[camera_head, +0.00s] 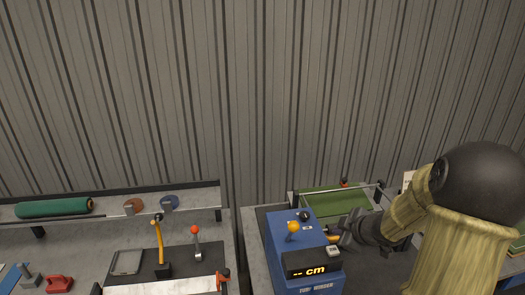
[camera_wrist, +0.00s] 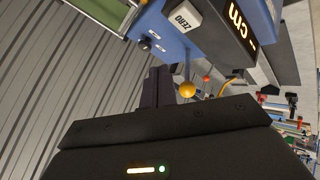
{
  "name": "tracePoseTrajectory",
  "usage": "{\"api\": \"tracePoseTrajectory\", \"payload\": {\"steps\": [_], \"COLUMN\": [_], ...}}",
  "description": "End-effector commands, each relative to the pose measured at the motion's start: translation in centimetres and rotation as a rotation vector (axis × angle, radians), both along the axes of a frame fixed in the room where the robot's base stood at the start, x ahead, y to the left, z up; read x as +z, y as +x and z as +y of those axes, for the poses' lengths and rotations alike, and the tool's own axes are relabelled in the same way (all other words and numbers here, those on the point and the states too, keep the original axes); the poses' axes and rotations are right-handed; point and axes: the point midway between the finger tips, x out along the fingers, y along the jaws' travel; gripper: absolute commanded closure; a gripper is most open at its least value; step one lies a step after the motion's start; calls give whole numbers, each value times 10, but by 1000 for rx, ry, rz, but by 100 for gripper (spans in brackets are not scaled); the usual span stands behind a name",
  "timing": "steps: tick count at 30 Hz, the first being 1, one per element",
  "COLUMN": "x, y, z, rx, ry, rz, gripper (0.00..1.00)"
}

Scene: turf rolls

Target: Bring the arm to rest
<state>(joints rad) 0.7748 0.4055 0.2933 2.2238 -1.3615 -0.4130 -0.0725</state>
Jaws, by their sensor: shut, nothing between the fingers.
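My arm comes in from the right of the head view, with tan sleeves and black joints. My gripper (camera_head: 347,236) is beside the right side of the blue turf winder (camera_head: 285,240), over the bench. From this view I cannot tell whether it touches the winder. In the wrist view my gripper (camera_wrist: 160,86) has its dark fingers shut together and empty, pointing toward the winder (camera_wrist: 178,40). The winder's display reads "-- cm", and a yellow knob (camera_head: 293,226) stands on it.
A green turf strip (camera_head: 333,203) lies behind the winder. On the left bench are a green roll (camera_head: 53,207), a yellow-handled lever (camera_head: 159,243), a red-knobbed lever (camera_head: 196,240), a grey plate (camera_head: 127,262) and a red tool (camera_head: 59,284). A ribbed wall (camera_head: 240,90) stands behind.

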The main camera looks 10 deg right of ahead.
Motion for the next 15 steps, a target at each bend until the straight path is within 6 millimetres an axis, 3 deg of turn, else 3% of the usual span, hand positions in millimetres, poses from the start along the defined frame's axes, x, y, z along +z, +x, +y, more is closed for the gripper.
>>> {"api": "tracePoseTrajectory", "payload": {"steps": [8,15], "x": [-17,-39], "y": [-13,-58], "z": [29,67], "rx": [-221,-504], "ry": [20,90], "rz": [88,232], "gripper": [100,100]}}
